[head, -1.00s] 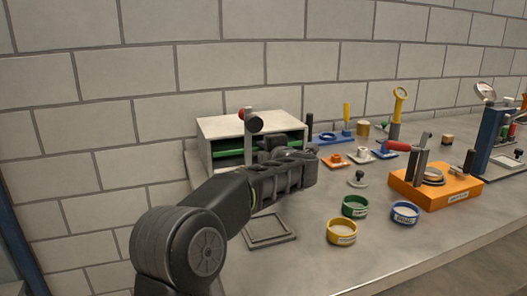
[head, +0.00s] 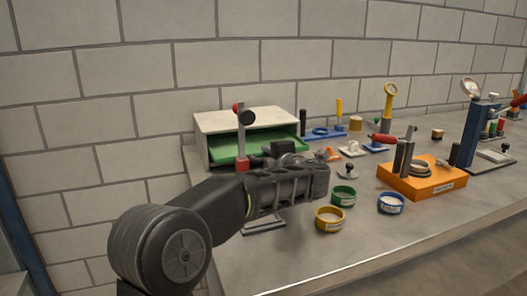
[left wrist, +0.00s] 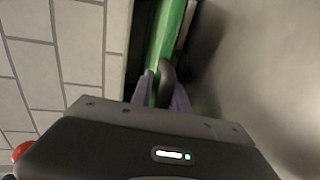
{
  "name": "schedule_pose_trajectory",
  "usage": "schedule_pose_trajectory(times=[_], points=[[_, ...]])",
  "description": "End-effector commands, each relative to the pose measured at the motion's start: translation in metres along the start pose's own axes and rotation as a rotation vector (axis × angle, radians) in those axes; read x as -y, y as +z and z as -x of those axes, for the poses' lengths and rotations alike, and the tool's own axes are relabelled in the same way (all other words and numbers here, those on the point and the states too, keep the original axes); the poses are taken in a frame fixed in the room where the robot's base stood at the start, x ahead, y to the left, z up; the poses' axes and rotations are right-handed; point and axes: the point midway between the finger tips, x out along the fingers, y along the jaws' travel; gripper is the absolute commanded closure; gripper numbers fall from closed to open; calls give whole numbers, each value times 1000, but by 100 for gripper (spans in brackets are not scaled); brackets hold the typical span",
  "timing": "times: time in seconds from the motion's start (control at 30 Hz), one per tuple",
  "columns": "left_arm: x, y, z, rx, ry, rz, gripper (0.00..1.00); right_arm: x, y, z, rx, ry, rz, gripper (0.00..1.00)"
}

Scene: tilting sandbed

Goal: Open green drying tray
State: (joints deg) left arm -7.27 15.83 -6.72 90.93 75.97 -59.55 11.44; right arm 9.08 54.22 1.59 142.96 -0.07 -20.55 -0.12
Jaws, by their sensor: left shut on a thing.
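The green drying tray (head: 228,157) is slid partly out of the front of a pale cabinet (head: 245,120) at the back left. My left gripper (left wrist: 166,92) is shut on the tray's dark handle (left wrist: 168,72), which shows between the fingers in the left wrist view. There the tray also shows as a green front strip (left wrist: 165,35). In the head view the dark gripper body hides the handle and part of the tray front. My right gripper is in neither view.
Yellow (head: 329,219), green (head: 343,196) and blue (head: 391,204) labelled rings lie on the bench to the right, near an orange block (head: 425,182). A brick wall stands behind.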

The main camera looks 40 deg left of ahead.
Motion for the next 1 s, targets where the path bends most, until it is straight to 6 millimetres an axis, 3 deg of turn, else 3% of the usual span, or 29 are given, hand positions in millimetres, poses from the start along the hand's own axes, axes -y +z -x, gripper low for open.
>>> schedule_pose_trajectory(times=[0.03, 0.2, 0.47, 0.5, 0.67, 1.0], points=[[12, 0, 10, 0, -16, -3, 100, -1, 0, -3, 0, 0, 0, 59], [16, 0, 32, -1, -15, -4, 100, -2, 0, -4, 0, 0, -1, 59], [17, -1, 33, -2, -16, -7, 100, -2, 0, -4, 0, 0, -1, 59], [17, -1, 33, -2, -16, -7, 79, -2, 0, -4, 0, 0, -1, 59], [16, -1, 33, -2, -15, -6, 65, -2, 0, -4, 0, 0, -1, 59], [12, 0, 34, 0, -8, -3, 64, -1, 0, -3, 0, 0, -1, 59]])
